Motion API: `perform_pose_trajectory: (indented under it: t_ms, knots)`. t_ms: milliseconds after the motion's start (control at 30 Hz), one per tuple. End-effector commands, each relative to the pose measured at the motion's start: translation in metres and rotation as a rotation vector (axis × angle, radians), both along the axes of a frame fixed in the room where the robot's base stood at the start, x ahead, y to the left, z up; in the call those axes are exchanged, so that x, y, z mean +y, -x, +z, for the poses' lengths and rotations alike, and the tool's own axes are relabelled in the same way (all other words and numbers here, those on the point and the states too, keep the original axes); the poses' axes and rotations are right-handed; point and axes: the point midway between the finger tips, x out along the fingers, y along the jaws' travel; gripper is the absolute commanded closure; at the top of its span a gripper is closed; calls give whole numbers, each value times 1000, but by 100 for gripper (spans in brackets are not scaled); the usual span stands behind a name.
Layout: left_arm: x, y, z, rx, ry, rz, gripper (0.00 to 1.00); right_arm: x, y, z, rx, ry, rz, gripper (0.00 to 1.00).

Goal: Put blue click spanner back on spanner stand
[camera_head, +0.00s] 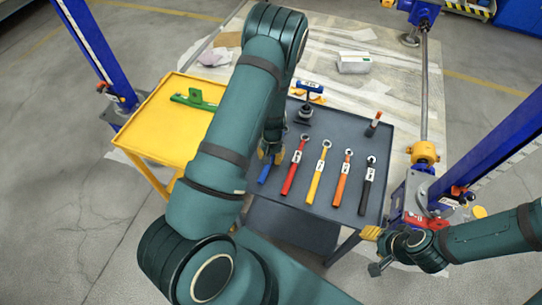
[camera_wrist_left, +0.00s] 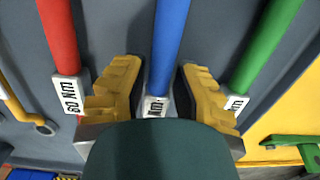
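The blue click spanner (camera_head: 264,173) lies on the dark grey table (camera_head: 318,222), at the left of a row of spanners; my left arm hides much of it in the head view. In the left wrist view the blue spanner (camera_wrist_left: 170,40) runs between the yellow-padded fingers of my left gripper (camera_wrist_left: 160,95), with a gap on each side. The gripper is open around it and holds nothing. My left gripper (camera_head: 271,152) is partly hidden in the head view. My right arm is at lower right; its finger state is unclear. I cannot pick out a separate spanner stand.
Red (camera_head: 295,166), yellow (camera_head: 318,173), orange (camera_head: 342,178) and black (camera_head: 367,186) spanners lie to the right of the blue one. A green spanner (camera_wrist_left: 265,45) is close beside it in the wrist view. A yellow table (camera_head: 160,125) adjoins left, with a green part (camera_head: 195,99).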

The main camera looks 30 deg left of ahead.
Motion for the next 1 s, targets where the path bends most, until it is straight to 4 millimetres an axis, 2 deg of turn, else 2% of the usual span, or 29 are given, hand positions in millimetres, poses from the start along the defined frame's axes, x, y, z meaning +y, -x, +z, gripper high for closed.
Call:
perform_pose_trajectory:
  t_ms: [333,467,567,800,1000]
  knots:
    - [0,0,1,0,0,0,58,0,0,1,0,0,0,53]
    - [0,-1,9,-2,0,-1,58,0,-1,4,-2,0,-2,53]
    - [0,-2,24,-3,-1,-2,58,0,-2,7,-4,1,-3,53]
    - [-1,-5,75,-4,1,-2,58,-1,-4,15,-10,2,-7,53]
    - [0,-6,108,-3,0,-2,58,-1,-5,20,-11,1,-8,53]
